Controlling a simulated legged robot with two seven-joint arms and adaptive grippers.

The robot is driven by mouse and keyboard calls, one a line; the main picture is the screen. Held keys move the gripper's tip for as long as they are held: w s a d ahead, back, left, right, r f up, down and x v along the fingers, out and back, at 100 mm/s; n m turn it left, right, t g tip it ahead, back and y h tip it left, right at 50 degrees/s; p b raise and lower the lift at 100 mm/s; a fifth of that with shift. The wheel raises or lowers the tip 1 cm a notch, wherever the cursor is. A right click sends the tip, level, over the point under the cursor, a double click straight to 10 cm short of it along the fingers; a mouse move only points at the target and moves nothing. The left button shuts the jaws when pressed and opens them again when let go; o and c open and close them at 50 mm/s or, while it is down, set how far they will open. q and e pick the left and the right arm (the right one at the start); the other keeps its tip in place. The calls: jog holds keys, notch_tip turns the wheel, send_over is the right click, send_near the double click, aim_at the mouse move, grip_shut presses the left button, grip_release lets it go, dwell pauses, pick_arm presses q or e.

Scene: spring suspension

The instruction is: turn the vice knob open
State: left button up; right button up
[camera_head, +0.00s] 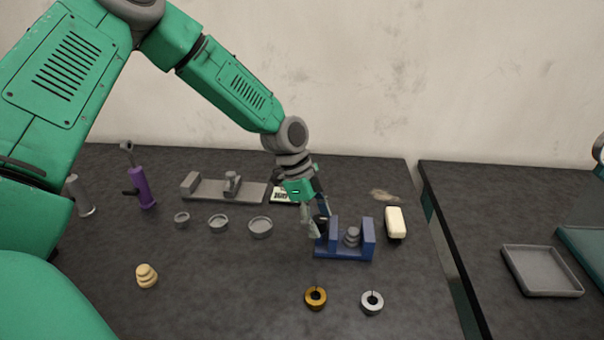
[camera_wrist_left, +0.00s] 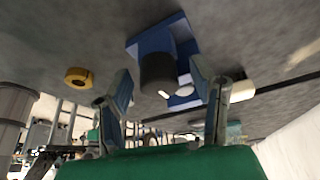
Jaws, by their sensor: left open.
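The blue vice (camera_head: 368,237) stands on the dark table, right of centre in the head view, with a grey stepped piece (camera_head: 352,237) between its jaws. The vice also shows in the left wrist view (camera_wrist_left: 181,35). Its dark round knob (camera_wrist_left: 157,72) points at the wrist camera; in the head view the fingers partly hide it. My left gripper (camera_head: 317,224) is at the vice's left side, pointing down. Its fingers are apart, one on each side of the knob in the left wrist view (camera_wrist_left: 163,92). I cannot tell whether they touch it.
A gold ring (camera_head: 316,297) and a silver ring (camera_head: 372,301) lie in front of the vice. A cream block (camera_head: 395,222) lies right of it. Grey dishes (camera_head: 260,227) and a grey fixture (camera_head: 208,191) are left. A gap separates the right table, which holds a grey tray (camera_head: 540,270).

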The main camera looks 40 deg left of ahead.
pick_arm(q)
jog(key=m+b, duration=0.1)
jog(key=m+g, duration=0.1)
jog(key=m, duration=0.1)
jog(key=shift+a+f+b, duration=0.1)
jog(key=shift+f+b, duration=0.2)
jog(key=shift+b, duration=0.1)
jog(key=p+v, duration=0.1)
jog(key=v, duration=1.3)
jog(key=shift+w+r, duration=0.15)
jog(key=shift+r, duration=0.05)
pick_arm(e)
jog(key=shift+f, duration=0.6)
pick_arm(q)
jog(key=shift+d, duration=0.2)
pick_arm(e)
jog(key=shift+w, duration=0.1)
